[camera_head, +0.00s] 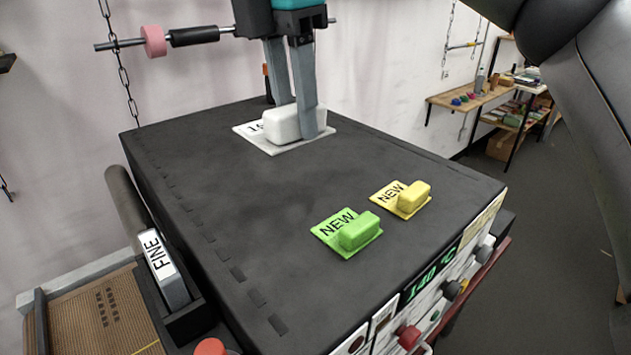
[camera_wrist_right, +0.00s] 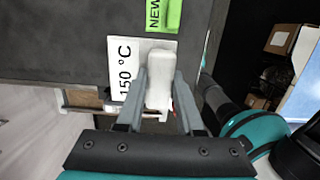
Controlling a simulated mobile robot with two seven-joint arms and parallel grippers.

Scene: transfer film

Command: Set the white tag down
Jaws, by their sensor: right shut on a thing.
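The white tag (camera_head: 262,143) is a flat plate with a raised block on it, at the far end of the dark worktop (camera_head: 215,195). My right gripper (camera_head: 297,125) comes down from above, shut on the white block. In the right wrist view the fingers (camera_wrist_right: 160,100) grip the block's sides, and the tag's plate (camera_wrist_right: 122,60) reads "150 °C". The plate lies flat at the worktop; I cannot tell whether it touches or hovers just above. My left gripper is not in view.
A green tag (camera_head: 358,234) and a yellow tag (camera_head: 410,200), both marked "NEW", lie nearer on the worktop. A handle marked "FINE" (camera_head: 160,255) stands at the left. A rod with a pink roller (camera_head: 153,41) hangs behind. The worktop's left part is clear.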

